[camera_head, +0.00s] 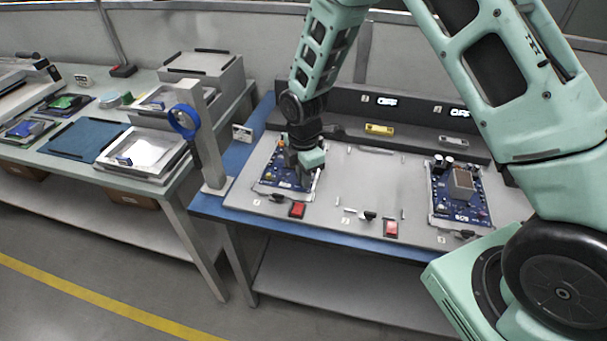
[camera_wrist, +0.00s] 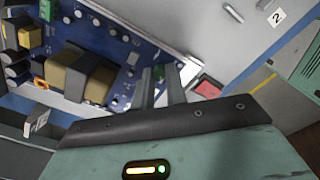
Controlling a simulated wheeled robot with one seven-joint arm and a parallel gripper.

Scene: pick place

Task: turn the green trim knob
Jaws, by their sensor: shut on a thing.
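My gripper (camera_head: 303,172) reaches down over the blue circuit board (camera_head: 272,170) at the left end of the grey bench panel. In the wrist view, the two narrow fingers of my gripper (camera_wrist: 160,75) point at the edge of the same board (camera_wrist: 115,40). In the head view the knob is hidden by my gripper.
Tall yellow-black components (camera_wrist: 85,77) stand on the board close to the fingers. A red button (camera_head: 297,210) lies just in front of the board. A second board (camera_head: 459,190) sits at the panel's right. A post with a blue ring magnifier (camera_head: 184,121) stands left.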

